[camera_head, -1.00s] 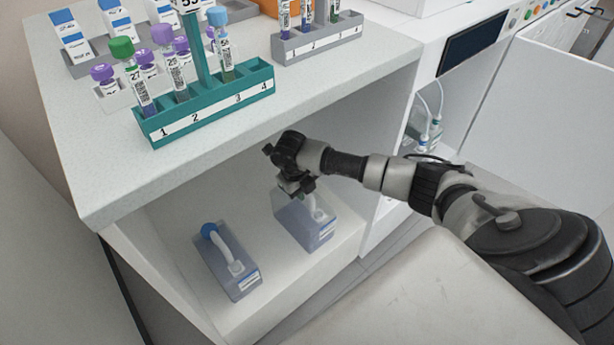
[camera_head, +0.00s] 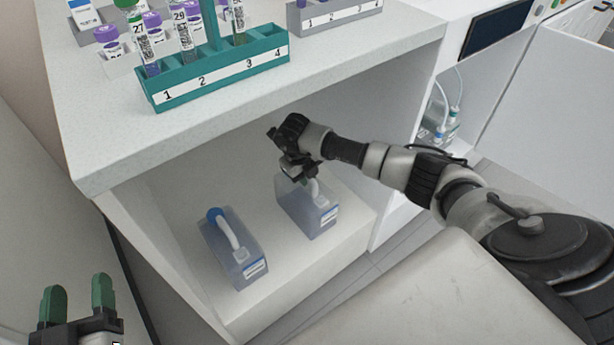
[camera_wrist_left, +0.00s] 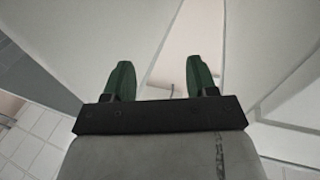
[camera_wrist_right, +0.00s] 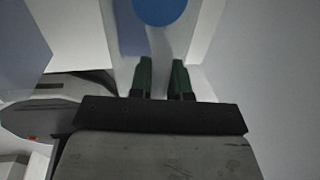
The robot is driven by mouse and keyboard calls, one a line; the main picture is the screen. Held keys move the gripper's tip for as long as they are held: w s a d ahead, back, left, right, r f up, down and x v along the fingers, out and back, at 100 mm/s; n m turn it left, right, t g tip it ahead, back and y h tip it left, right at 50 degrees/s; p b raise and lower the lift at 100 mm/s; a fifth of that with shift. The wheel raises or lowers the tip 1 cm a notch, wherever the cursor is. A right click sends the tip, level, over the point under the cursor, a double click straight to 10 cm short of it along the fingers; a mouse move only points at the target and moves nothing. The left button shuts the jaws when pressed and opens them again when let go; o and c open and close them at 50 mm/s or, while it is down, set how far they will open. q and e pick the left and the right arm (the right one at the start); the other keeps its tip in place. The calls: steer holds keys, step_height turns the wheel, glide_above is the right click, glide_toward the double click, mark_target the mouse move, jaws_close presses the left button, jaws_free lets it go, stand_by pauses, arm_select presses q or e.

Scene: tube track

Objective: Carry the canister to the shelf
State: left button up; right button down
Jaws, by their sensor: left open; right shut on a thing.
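Two translucent blue-grey canisters with white handles stand upright on the white floor of the open compartment under the counter. The left canister (camera_head: 232,255) has a blue cap and stands free. My right gripper (camera_head: 300,176) reaches into the compartment and is shut on the right canister (camera_head: 318,217), at its top by the handle. My arm and gripper hide part of its top. In the right wrist view a blue cap (camera_wrist_right: 160,10) shows just beyond the fingers (camera_wrist_right: 162,80). My left gripper (camera_head: 79,295) is open and empty at the lower left; its spread fingers also show in the left wrist view (camera_wrist_left: 160,80).
The counter (camera_head: 350,90) overhangs the compartment and carries a teal rack (camera_head: 220,75) with capped tubes and a grey rack (camera_head: 335,17). A compartment with bottles (camera_head: 440,132) lies to the right. Side walls bound the compartment.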

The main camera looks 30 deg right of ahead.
arm_select(q)
steer(key=shift+r+t, duration=0.3)
steer(key=shift+r, duration=0.05)
arm_select(e)
steer(key=shift+w, duration=0.1)
arm_select(q)
steer(key=shift+r, duration=0.15)
arm_select(e)
steer(key=shift+f, duration=0.2)
arm_select(q)
steer(key=shift+s+d+r+t, duration=0.15)
steer(key=shift+r+t, duration=0.15)
steer(key=shift+t, duration=0.2)
arm_select(e)
steer(key=shift+f, duration=0.2)
arm_select(q)
steer(key=shift+r+h+b, duration=0.1)
steer(key=shift+h+b, duration=0.2)
steer(key=shift+b, duration=0.05)
arm_select(e)
steer(key=shift+f, duration=0.15)
arm_select(q)
steer(key=shift+s+r+t, duration=0.1)
steer(key=shift+r+t, duration=0.3)
steer(key=shift+r, duration=0.1)
arm_select(e)
steer(key=shift+f, duration=0.1)
steer(key=c, duration=1)
jaws_free()
steer(key=shift+f, duration=0.1)
